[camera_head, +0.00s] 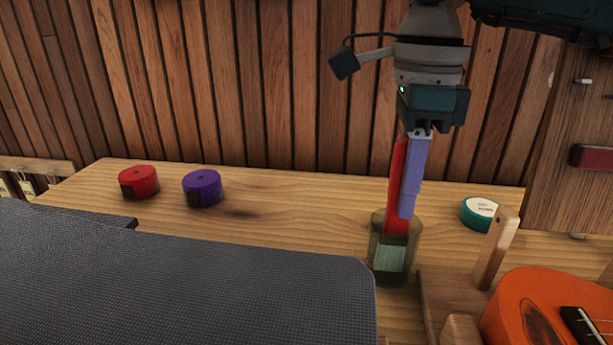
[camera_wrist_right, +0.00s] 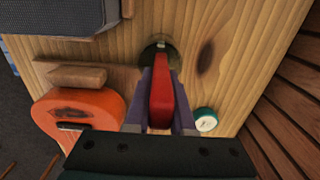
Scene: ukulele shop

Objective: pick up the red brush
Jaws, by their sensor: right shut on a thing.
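The red brush (camera_head: 396,190) is upright, with its lower end at the mouth of a dark, see-through jar (camera_head: 390,262) on the wooden table. My right gripper (camera_head: 406,208) comes down from above, its purple fingers shut on the brush. In the right wrist view the brush (camera_wrist_right: 161,100) lies between the two fingers (camera_wrist_right: 161,92), and the jar's dark rim (camera_wrist_right: 168,48) shows beyond it. I cannot tell how deep the brush's lower end sits in the jar. My left gripper is not in view.
A red tape roll (camera_head: 139,182) and a purple one (camera_head: 203,188) lie on the table's left. A teal roll (camera_head: 477,214) lies right of the jar. An orange ukulele (camera_head: 545,300) and wooden stand (camera_head: 450,300) are front right. A grey padded block (camera_head: 200,285) fills the front left.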

